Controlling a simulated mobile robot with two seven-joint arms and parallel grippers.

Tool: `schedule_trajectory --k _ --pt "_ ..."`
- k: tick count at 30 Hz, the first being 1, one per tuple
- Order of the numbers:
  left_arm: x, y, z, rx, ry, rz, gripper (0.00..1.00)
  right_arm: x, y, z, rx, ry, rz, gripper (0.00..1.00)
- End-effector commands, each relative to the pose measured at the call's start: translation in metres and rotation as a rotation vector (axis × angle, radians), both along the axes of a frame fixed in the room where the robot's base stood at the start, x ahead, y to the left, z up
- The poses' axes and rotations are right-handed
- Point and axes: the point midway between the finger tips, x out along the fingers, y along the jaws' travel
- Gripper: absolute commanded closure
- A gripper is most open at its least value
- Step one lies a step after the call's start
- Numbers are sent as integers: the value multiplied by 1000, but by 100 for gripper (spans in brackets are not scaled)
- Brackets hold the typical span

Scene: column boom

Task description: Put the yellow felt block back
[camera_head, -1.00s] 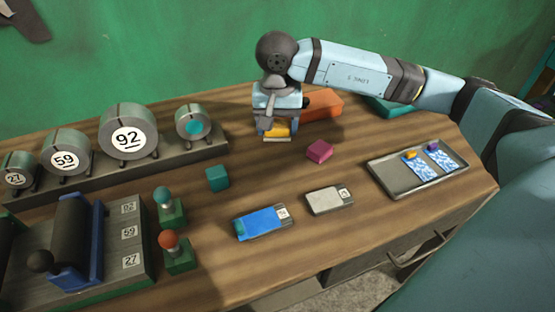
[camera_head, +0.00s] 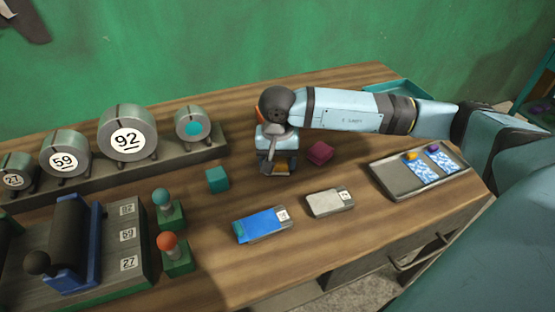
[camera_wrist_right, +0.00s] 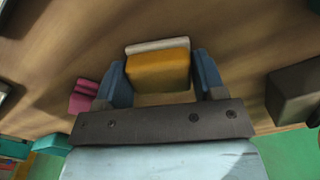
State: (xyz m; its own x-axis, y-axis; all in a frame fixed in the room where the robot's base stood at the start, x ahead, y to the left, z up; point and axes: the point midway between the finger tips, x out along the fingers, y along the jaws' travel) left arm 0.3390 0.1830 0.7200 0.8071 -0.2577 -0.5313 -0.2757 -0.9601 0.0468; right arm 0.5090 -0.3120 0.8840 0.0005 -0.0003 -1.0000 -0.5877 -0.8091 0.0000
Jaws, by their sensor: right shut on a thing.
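The yellow felt block (camera_wrist_right: 158,70), yellow with a pale felt edge, sits between the two blue fingers of my right gripper (camera_wrist_right: 165,82) in the right wrist view. The gripper is shut on it. In the head view my right gripper (camera_head: 277,168) points down over the middle of the table, left of the magenta block (camera_head: 320,153) and right of the teal cube (camera_head: 217,180). My left gripper is not in view.
A rack of numbered drums (camera_head: 128,131) stands at the left. Two knobbed posts, a blue card block (camera_head: 262,225) and a grey card block (camera_head: 329,202) lie in front. A metal tray (camera_head: 398,187) is at the right, a teal tray (camera_head: 396,87) at the back. Wood between them is bare.

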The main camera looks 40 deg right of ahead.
Motion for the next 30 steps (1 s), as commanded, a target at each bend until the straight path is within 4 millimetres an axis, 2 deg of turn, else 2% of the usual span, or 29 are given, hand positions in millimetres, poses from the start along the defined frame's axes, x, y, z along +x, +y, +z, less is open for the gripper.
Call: schedule_trajectory --k 3,4,6,7,14,19,23,30 --pt "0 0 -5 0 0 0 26 0 0 -5 0 0 0 59" --pt "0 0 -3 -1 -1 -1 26 0 0 -3 0 0 0 32" --pt "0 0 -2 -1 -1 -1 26 0 0 -3 0 0 0 16" --pt "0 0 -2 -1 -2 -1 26 0 0 -3 0 0 0 11" --pt "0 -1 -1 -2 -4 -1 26 0 0 -2 0 0 0 11" --pt "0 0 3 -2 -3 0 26 0 0 6 0 -1 0 11" --pt "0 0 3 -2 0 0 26 1 0 30 0 -4 0 11" --pt "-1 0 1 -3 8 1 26 1 0 83 0 -4 1 11"
